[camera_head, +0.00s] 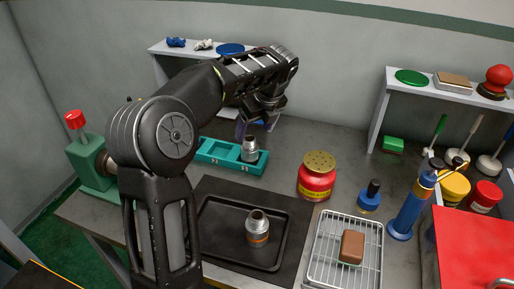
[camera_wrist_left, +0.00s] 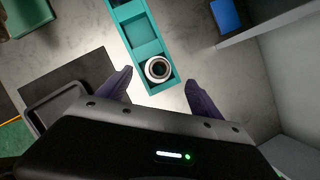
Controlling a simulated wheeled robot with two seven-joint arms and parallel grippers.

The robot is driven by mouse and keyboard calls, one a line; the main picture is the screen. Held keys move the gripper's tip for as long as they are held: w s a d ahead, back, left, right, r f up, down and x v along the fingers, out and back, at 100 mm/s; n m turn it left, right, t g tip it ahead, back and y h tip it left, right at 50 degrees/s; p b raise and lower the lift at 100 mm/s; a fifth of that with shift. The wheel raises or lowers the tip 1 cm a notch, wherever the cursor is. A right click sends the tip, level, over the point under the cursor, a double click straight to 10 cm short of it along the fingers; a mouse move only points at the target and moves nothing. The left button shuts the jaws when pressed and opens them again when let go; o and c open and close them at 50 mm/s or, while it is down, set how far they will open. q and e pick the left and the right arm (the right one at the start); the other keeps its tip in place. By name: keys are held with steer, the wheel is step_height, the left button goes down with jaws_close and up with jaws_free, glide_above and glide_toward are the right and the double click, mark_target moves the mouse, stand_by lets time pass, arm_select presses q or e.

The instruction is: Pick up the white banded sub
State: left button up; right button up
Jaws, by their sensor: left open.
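A metallic sub (camera_head: 250,150) stands upright in the end compartment of a teal tray (camera_head: 214,155); its band colour is hard to make out. In the left wrist view the sub (camera_wrist_left: 158,69) is a pale ring with a dark bore, at one end of the teal tray (camera_wrist_left: 128,12). My left gripper (camera_head: 257,125) is open and empty above this sub. In the left wrist view its fingertips (camera_wrist_left: 158,84) lie to either side of the sub. Another sub (camera_head: 257,229), with an orange band, stands on a black tray (camera_head: 212,255). My right gripper is not in view.
A red can (camera_head: 317,177) stands right of the teal tray. A wire rack (camera_head: 327,263) holds a brown block (camera_head: 351,247). A blue-handled tool (camera_head: 408,210) and a shelf (camera_head: 440,88) are at the right. A green vise (camera_head: 90,165) is at the left.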

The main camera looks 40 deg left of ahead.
mark_target(251, 140)
arm_select(q)
steer(key=shift+x, duration=1.45)
steer(key=x, duration=0.5)
steer(key=shift+s+d+f, duration=0.1)
steer(key=shift+s+f, duration=0.05)
steer(key=shift+f, duration=0.05)
steer(key=shift+c, duration=0.4)
steer(key=shift+r, duration=0.1)
jaws_close()
